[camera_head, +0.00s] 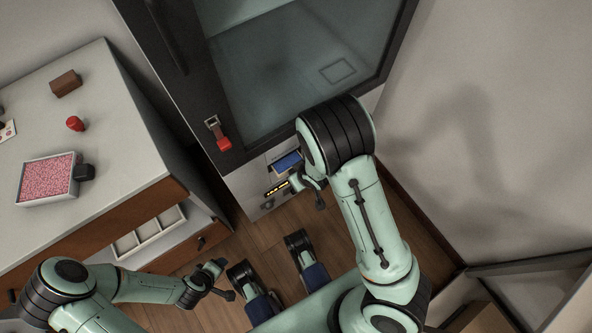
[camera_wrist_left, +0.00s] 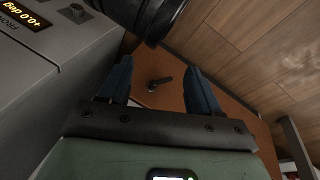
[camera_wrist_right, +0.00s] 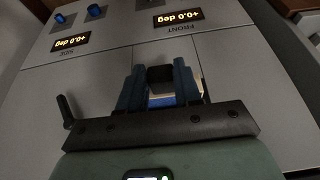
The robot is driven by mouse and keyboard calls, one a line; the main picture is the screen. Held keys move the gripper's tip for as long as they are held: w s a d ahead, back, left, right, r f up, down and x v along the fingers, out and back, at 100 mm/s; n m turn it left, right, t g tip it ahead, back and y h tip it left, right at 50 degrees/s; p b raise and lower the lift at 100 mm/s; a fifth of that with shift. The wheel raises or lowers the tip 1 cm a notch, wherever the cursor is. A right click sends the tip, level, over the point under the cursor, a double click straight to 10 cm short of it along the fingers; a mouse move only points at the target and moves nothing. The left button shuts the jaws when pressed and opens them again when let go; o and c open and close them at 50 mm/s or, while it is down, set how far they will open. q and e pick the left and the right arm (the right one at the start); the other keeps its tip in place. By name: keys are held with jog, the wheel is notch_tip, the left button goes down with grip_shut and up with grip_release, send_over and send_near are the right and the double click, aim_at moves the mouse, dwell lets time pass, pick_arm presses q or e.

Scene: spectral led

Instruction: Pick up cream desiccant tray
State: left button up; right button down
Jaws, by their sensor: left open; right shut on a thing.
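In the head view, a pale tray (camera_head: 33,203) full of pink beads, with a black grip block, lies on the counter at the left. My right gripper (camera_head: 301,182) is at the cabinet front; the right wrist view shows it (camera_wrist_right: 160,78) shut on a black block (camera_wrist_right: 160,74). A blue-filled slot or tray (camera_head: 288,161) shows just behind that block; its body is mostly hidden. I cannot tell which is the cream desiccant tray. My left gripper (camera_head: 224,278) is low, open and empty; its fingers (camera_wrist_left: 160,88) show apart in the left wrist view.
A glass-fronted cabinet (camera_head: 290,70) with a red-tipped latch (camera_head: 218,134) stands ahead. An open drawer (camera_head: 150,231) with pale compartments juts from the counter. A brown block (camera_head: 65,83) and a red object (camera_head: 75,123) sit on the counter.

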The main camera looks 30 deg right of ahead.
pick_arm(q)
jog(key=s+d+r+g+h+p, duration=0.1)
jog(key=s+d+r+g+p, duration=0.2)
jog(key=s+r+p, duration=0.7)
jog(key=shift+s+d+r+m+g+h+p, duration=0.35)
jog(key=shift+s+d+r+m, duration=0.15)
jog(key=shift+d, duration=0.2)
pick_arm(e)
jog(key=s+d, duration=0.1)
jog(key=s, duration=1.5)
jog(key=shift+s+d, duration=0.15)
jog(key=shift+s, duration=0.15)
